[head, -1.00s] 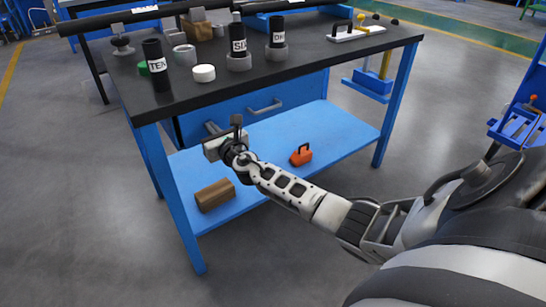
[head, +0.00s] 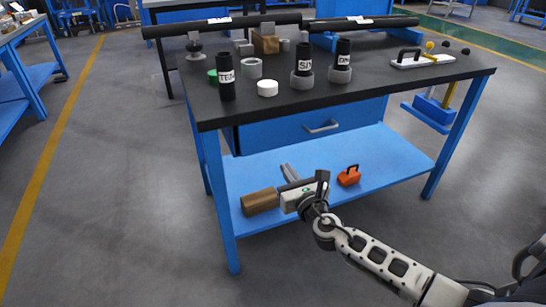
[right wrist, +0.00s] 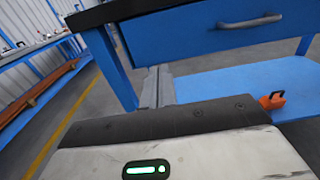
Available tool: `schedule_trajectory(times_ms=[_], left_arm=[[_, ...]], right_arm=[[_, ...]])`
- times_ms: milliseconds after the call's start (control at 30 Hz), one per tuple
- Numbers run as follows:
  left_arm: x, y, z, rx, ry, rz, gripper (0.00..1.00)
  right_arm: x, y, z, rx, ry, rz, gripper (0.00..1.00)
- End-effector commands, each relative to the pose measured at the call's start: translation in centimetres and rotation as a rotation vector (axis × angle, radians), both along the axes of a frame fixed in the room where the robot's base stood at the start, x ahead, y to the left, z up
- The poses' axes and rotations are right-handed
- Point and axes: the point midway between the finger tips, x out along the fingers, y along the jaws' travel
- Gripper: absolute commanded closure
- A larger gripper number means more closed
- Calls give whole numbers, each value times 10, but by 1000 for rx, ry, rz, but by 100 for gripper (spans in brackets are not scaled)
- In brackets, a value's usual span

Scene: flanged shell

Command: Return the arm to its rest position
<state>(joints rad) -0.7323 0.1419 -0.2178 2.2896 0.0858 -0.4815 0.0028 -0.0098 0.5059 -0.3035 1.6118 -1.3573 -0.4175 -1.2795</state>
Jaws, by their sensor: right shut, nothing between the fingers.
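My right gripper (head: 288,174) is in front of the blue workbench, over its lower shelf in the head view, with the arm coming in from the lower right. Its fingers are together and hold nothing. In the right wrist view the shut fingers (right wrist: 157,88) point toward the bench's blue leg and drawer. My left gripper is not in view.
The black bench top (head: 390,82) carries dark labelled cylinders, a white disc (head: 267,88) and long black tubes. A brown block (head: 260,201) and an orange padlock-shaped thing (head: 349,176) lie on the lower shelf (head: 400,155). The floor at left is clear.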

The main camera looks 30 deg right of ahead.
Motion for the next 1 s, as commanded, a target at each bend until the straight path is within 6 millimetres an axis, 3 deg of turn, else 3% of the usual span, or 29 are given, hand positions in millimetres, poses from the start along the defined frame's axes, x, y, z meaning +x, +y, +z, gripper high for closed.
schedule_trajectory(times_ms=[167, 267, 367, 533, 700, 833, 1000], left_arm=[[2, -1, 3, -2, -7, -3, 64], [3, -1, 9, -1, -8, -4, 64], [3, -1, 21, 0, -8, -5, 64], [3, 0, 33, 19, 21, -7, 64], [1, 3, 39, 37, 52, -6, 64], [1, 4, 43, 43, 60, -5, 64], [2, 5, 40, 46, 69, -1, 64]], right_arm=[[-2, 1, 0, 5, 0, 0, 100], [-10, 7, -3, 117, 18, -2, 100], [-34, 25, -13, 451, 69, -24, 100], [-108, 80, -30, 1402, 199, -196, 100], [-178, 133, -21, 2295, 263, -523, 100], [-211, 159, -5, 2739, 256, -762, 100], [-227, 173, 5, 2978, 238, -917, 100]])
